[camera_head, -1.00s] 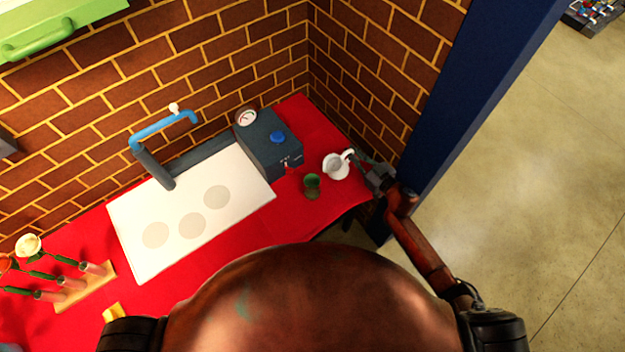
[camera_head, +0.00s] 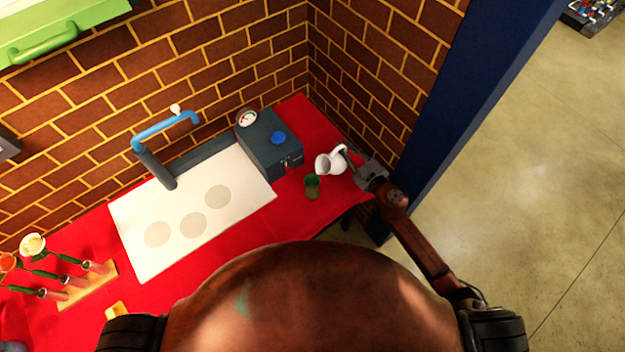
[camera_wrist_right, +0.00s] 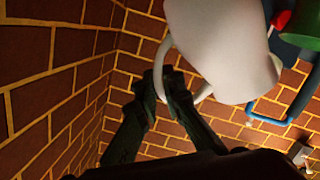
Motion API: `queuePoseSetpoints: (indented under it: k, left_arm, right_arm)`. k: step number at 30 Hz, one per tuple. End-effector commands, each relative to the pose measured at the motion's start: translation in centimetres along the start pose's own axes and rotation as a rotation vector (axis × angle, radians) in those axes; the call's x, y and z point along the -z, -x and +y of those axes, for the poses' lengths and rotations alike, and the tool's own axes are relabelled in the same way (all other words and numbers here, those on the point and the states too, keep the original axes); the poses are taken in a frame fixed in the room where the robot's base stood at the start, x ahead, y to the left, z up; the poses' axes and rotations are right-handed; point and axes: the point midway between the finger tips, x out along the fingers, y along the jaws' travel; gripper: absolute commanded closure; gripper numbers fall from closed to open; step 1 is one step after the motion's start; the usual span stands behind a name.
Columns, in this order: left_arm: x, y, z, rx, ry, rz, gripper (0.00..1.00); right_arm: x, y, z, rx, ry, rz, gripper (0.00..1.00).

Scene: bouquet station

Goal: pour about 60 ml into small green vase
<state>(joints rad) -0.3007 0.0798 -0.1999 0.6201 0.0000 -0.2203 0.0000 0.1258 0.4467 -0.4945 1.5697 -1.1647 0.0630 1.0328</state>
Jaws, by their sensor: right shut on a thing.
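A white pitcher (camera_head: 332,161) is tilted to the left, its mouth toward the small green vase (camera_head: 312,186). The vase stands on the red table beside and just below the mouth. My right gripper (camera_head: 358,167) is shut on the pitcher's handle. In the right wrist view the pitcher (camera_wrist_right: 222,50) fills the upper middle, with the gripper fingers (camera_wrist_right: 160,88) at its handle. Part of the green vase (camera_wrist_right: 304,22) shows at the top right there. I cannot see liquid leaving the pitcher. My left gripper is not in view.
A dark box (camera_head: 268,150) with a gauge and blue knob stands behind the vase. Flowers in a wooden rack (camera_head: 88,287) stand at far left. Brick walls close the corner.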

Motion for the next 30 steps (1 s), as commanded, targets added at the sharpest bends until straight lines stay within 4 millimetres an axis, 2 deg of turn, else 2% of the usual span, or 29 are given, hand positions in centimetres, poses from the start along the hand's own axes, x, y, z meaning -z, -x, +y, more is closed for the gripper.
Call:
queuePoseSetpoints:
  k: [7, 30]
  left_arm:
    - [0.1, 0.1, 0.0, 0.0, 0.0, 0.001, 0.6]
    - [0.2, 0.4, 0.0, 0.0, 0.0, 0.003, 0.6]
  right_arm:
    - [0.9, 0.1, 0.2, -0.009, 0.049, 0.004, 1.0]
    - [2.0, 0.2, 0.1, -0.021, 0.135, 0.004, 1.0]
